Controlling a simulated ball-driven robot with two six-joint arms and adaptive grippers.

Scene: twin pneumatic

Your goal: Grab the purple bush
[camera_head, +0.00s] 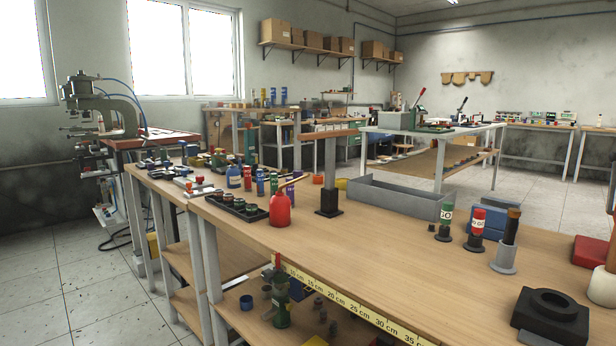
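I cannot pick out a clearly purple bush. Small dark round pieces with coloured tops stand in a black tray (262,214) on the near wooden workbench (345,250); their exact colours are too small to tell. A small dark reddish or purplish piece (318,303) stands on the shelf under the bench, and I cannot tell if it is a bush. Neither of my grippers shows in this view.
On the bench stand a red bottle (281,210), a dark-based post (329,200), a long grey bin (400,198), green (445,218) and red (477,229) cylinders, and a black block (551,313). The bench middle is clear. A press (100,120) stands at left.

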